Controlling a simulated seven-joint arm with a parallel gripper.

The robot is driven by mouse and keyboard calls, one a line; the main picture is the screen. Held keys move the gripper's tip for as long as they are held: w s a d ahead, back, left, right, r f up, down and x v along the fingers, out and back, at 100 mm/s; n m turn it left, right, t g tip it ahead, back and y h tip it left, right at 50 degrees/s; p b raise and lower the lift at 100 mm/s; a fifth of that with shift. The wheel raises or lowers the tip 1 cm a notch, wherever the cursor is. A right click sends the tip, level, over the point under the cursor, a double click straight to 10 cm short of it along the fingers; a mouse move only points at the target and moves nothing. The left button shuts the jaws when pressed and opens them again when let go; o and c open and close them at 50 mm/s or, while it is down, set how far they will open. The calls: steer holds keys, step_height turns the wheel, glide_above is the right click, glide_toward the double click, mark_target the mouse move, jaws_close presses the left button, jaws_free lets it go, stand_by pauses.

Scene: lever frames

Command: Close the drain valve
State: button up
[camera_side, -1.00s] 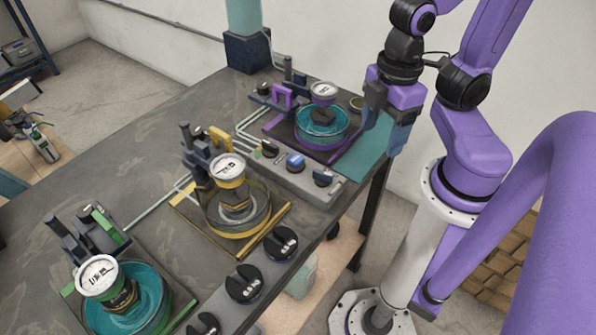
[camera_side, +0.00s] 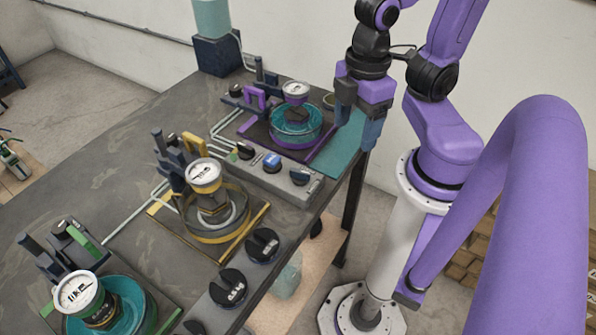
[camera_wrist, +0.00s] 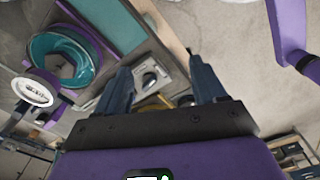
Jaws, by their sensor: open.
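Which part is the drain valve I cannot tell. Three stations stand on the table, each with a round gauge and upright handles. The far one has a purple handle (camera_side: 254,97), the middle one a yellow handle (camera_side: 193,144), the near one a green handle (camera_side: 80,243). The far basin (camera_side: 296,122) and near basin (camera_side: 123,305) hold teal liquid; the middle basin (camera_side: 222,232) looks empty. My gripper (camera_side: 358,125) is open and empty, to the right of the far basin, touching nothing visible. In the wrist view its fingers (camera_wrist: 160,70) are apart, with the far gauge (camera_wrist: 32,91) at left.
A grey box (camera_side: 272,175) with several knobs stands between the far and middle stations. A teal mat (camera_side: 338,150) lies under the gripper at the table corner. Bare tabletop (camera_side: 120,155) lies behind the stations.

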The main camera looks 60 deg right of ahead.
steer(key=c, duration=0.6)
step_height(320, 180, up, 6)
steer(key=m+g+h, duration=0.2)
steer(key=m+g, duration=0.2)
steer(key=m, duration=0.5)
glide_above(300, 171)
steer(key=w+a, duration=0.1)
steer(key=w, duration=0.5)
steer(key=shift+m+g, duration=0.3)
steer(key=shift+m, duration=0.1)
steer(key=x, duration=0.5)
steer(key=a+x, duration=0.1)
steer(key=x, duration=1)
steer(key=shift+w+a+f, duration=0.15)
steer(key=shift+w+f, duration=0.05)
steer(key=shift+f, duration=0.25)
jaws_close()
